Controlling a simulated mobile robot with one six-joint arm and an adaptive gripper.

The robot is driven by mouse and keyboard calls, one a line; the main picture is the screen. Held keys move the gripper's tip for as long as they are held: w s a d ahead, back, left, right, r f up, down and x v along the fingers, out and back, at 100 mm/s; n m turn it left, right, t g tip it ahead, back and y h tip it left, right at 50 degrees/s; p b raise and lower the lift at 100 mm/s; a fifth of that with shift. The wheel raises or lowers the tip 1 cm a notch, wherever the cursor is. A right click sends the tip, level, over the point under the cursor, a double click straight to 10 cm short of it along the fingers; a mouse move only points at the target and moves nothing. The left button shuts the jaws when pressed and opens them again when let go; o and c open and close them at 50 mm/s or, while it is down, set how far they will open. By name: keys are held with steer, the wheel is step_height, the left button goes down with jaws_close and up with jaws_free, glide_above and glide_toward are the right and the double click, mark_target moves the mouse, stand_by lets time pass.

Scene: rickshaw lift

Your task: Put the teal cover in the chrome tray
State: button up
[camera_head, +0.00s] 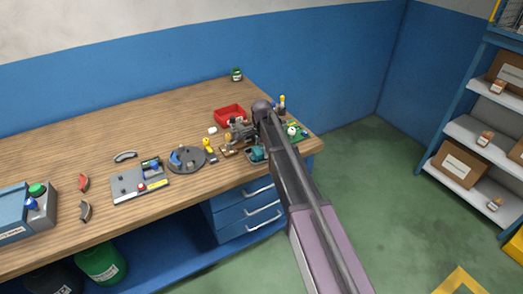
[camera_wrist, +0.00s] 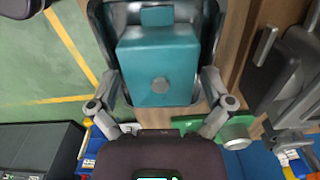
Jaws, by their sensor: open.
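The teal cover (camera_wrist: 158,68) fills the upper middle of the wrist view, a boxy piece with a small round knob on its face. It also shows small near the bench's front right corner in the head view (camera_head: 257,155). A grey, round-cornered surround (camera_wrist: 215,22) lies around it; I cannot tell whether this is the chrome tray or whether the cover rests in it. My gripper (camera_wrist: 162,92) is open, one finger on each side of the cover's lower part. Whether the fingers touch it is unclear. In the head view my arm partly hides this area.
The wooden bench (camera_head: 100,122) holds a red bin (camera_head: 229,115), a round dark tray (camera_head: 187,160), a grey panel (camera_head: 139,186) and a blue-grey box (camera_head: 22,216). Small parts crowd around my gripper. Blue drawers (camera_head: 246,210) are below; shelves (camera_head: 480,140) stand at right.

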mark_target(262, 149)
step_height(262, 149, up, 12)
steer(key=p, duration=1.2)
stand_by(0.9)
steer(key=s+d+n, duration=1.2)
steer(key=s+d, duration=1.1)
steer(key=s, duration=0.3)
